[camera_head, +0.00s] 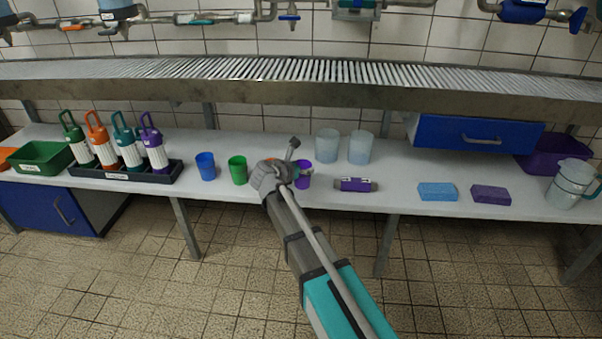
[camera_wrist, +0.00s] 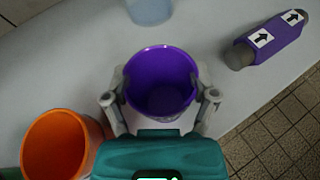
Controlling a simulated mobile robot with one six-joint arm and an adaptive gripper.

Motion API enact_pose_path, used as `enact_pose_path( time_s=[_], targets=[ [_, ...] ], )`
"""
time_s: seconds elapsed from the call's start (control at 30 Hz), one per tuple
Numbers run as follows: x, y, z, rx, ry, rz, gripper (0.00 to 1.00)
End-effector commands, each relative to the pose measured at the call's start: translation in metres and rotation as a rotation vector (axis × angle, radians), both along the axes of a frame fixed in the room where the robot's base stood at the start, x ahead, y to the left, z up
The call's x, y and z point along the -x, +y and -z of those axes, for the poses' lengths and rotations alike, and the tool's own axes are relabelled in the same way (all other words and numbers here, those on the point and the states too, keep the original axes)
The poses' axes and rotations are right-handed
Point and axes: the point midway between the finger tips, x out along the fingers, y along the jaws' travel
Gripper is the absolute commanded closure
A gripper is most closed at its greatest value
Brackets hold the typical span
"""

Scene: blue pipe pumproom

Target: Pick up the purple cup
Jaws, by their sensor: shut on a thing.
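The purple cup (camera_head: 303,175) stands upright near the front of the white bench, to the right of the green cup. In the wrist view the purple cup (camera_wrist: 161,84) is seen from above, open and empty, between the two fingers. My gripper (camera_wrist: 160,98) is shut on it, one finger against each side. In the head view my gripper (camera_head: 290,172) partly covers the cup's left side. I cannot tell whether the cup's base is touching the bench.
An orange cup (camera_wrist: 62,146) sits close by my gripper's left finger in the wrist view. A purple-banded pipe piece (camera_head: 356,185) lies to the right. A blue cup (camera_head: 206,166), a green cup (camera_head: 238,169) and clear beakers (camera_head: 327,145) stand nearby. A metal shelf (camera_head: 300,90) runs above.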

Motion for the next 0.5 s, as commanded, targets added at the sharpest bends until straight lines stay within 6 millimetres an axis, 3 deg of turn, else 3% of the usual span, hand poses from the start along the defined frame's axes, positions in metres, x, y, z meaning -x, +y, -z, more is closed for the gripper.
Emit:
enact_pose_path(
  time_s=[0.5],
  targets=[
    [0.000, 0.000, -0.021, 0.000, 0.000, 0.000, 0.61]
  ],
)
